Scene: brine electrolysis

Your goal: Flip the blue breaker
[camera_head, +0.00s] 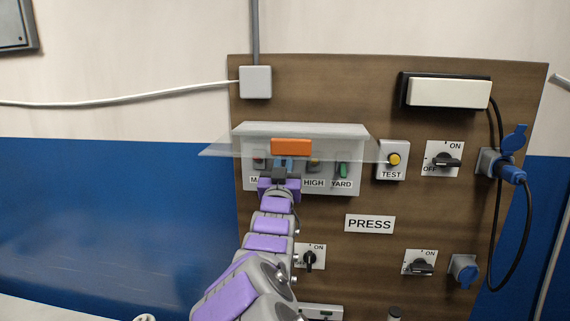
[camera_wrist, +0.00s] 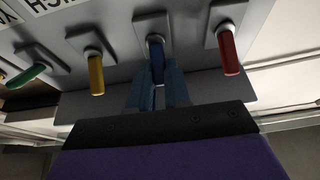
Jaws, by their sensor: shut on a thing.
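The blue breaker (camera_wrist: 156,50) is a blue lever in the breaker row, between the red lever (camera_wrist: 228,55) and the yellow lever (camera_wrist: 95,72) in the wrist view. My gripper (camera_wrist: 157,82) is shut on the blue lever, its blue-grey fingers on either side of it. In the head view my gripper (camera_head: 282,164) is at the breaker box (camera_head: 353,185) and hides the blue lever and its label. The clear cover (camera_head: 222,146) of the box is swung up and juts out over the levers, with an orange handle (camera_head: 291,147) at its front.
The green lever (camera_head: 343,170) marked YARD is at the right of the row. A TEST button (camera_head: 394,159) and rotary switches (camera_head: 446,160) are on the wooden board further right. A blue plug and cable (camera_head: 511,173) hang at the right edge.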

